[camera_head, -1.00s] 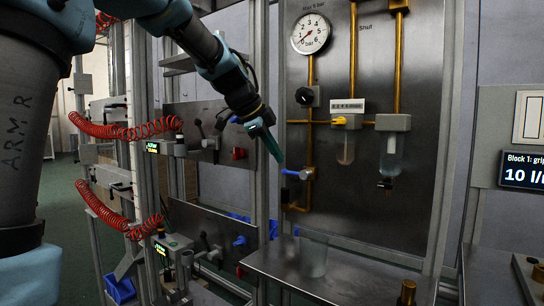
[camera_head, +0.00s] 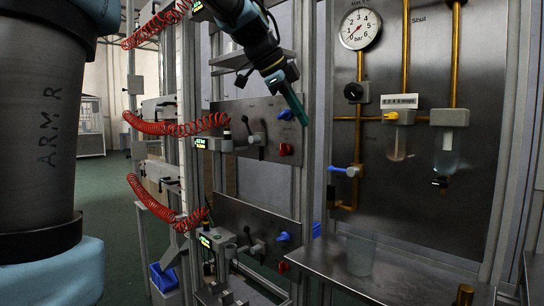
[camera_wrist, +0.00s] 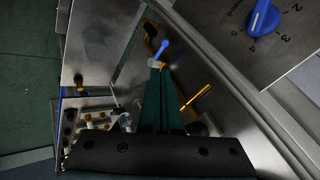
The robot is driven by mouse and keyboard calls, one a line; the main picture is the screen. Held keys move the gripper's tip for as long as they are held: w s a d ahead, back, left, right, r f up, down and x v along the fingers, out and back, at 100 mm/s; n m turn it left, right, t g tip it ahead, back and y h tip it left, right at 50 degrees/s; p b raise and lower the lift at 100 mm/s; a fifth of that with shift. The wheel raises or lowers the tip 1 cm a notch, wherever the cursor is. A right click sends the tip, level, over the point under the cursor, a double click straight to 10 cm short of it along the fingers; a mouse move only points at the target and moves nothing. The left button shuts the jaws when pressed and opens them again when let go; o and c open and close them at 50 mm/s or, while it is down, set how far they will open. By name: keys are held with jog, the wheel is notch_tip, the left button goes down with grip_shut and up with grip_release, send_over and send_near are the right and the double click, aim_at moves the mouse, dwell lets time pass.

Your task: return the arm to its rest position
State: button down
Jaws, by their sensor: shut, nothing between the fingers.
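My gripper (camera_head: 297,106) hangs from my arm in the upper middle of the head view, with its green fingers pointing down and to the right. The fingers are together and hold nothing. It is in the air in front of the rack, up and left of the blue-handled valve (camera_head: 347,171), and apart from it. In the wrist view the green fingers (camera_wrist: 160,95) point toward a blue handle (camera_wrist: 161,47) that lies beyond the tips. No rest stand for the arm shows.
A steel panel with a pressure gauge (camera_head: 360,28) and brass pipes stands to the right. A clear cup (camera_head: 360,256) stands on the steel shelf (camera_head: 400,277) below. Red coiled hoses (camera_head: 176,125) hang at the left. Green floor (camera_head: 112,200) is open at the far left.

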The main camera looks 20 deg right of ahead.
jog(key=w+a+f+n+y+p, duration=0.2)
jog(key=a+f+n+y+p, duration=0.15)
jog(key=a+f+n, duration=1.1)
jog(key=s+a+f+n+y+p, duration=0.1)
jog(key=s+a+f+n, duration=0.3)
jog(key=a+f, duration=0.4)
jog(key=s+a+f+n+y+p, duration=0.1)
jog(key=s+a+f+n+y, duration=0.1)
jog(key=s+a+f+n, duration=0.3)
jog(key=s+a+f, duration=0.2)
jog(key=a+f, duration=0.1)
jog(key=a, duration=0.1)
jog(key=shift+s+g, duration=0.3)
jog(key=shift+g, duration=0.1)
jog(key=shift+n+y, duration=0.25)
